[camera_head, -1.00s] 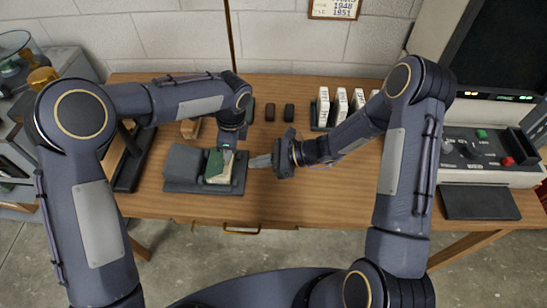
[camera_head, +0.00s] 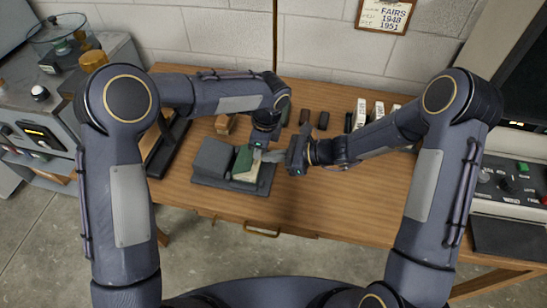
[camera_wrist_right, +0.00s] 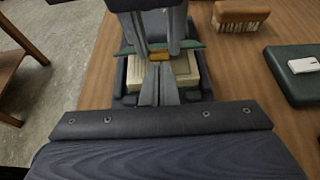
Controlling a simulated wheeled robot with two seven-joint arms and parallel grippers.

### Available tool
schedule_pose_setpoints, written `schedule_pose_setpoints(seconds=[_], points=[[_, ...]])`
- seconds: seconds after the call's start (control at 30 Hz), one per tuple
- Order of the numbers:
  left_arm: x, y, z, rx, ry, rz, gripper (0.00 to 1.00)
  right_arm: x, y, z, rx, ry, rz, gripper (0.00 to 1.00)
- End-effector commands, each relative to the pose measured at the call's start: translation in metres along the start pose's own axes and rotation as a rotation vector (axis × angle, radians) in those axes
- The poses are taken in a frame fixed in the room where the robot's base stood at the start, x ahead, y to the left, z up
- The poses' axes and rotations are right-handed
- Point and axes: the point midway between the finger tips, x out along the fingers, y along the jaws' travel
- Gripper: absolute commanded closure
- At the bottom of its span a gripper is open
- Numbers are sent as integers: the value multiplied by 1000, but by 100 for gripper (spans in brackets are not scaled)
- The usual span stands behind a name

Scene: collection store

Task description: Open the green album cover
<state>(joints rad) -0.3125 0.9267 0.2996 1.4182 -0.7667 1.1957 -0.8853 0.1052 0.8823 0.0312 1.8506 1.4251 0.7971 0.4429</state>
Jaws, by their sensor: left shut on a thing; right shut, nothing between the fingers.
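The album lies in a dark grey book cradle (camera_head: 207,181) near the table's front edge. Its green cover (camera_head: 243,160) is partly raised, tilted up from the cream pages (camera_wrist_right: 188,72). In the right wrist view the green cover (camera_wrist_right: 192,44) shows as a thin strip above the pages, with a small orange piece near its middle. My left gripper (camera_head: 258,146) is shut on the green cover at its raised side. My right gripper (camera_head: 270,157) is shut and empty at the album's right side; in its wrist view the closed fingertips (camera_wrist_right: 160,72) are in front of the pages.
A wooden brush (camera_wrist_right: 241,14) lies behind the cradle. White-spined boxes (camera_head: 361,110) stand at the back of the wooden table (camera_head: 330,205). A control console is at right, a grey machine at left. Table front right is clear.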

Motion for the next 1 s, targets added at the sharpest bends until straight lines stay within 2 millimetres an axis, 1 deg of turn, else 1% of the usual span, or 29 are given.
schedule_pose_setpoints(seconds=[0.03, 0.2, 0.23, 0.37, 0.4, 0.67, 0.77, 0.87, 1.0], points=[[4, 2, -2, 3, 3, 6, 100, 2, 2, 9, -8, -23, 9, 100], [5, 2, -3, 4, 5, 8, 100, 3, 2, 12, -11, -29, 12, 100], [5, 2, -3, 4, 5, 9, 77, 3, 2, 12, -12, -29, 11, 100], [5, 2, -3, 4, 4, 8, 60, 2, 2, 10, -10, -25, 9, 100], [4, 2, -3, 4, 4, 7, 58, 2, 2, 10, -10, -23, 9, 100], [2, 1, -2, 3, 3, 5, 58, 2, 2, 8, -8, -19, 8, 100], [-6, 1, -2, 3, 3, 3, 58, 2, 2, 8, -7, -19, 8, 100], [-21, 1, -2, 2, 3, 1, 58, 2, 2, 7, -7, -18, 7, 100], [-52, 0, -3, 3, 4, 0, 58, 2, 2, 7, -7, -18, 7, 100]])
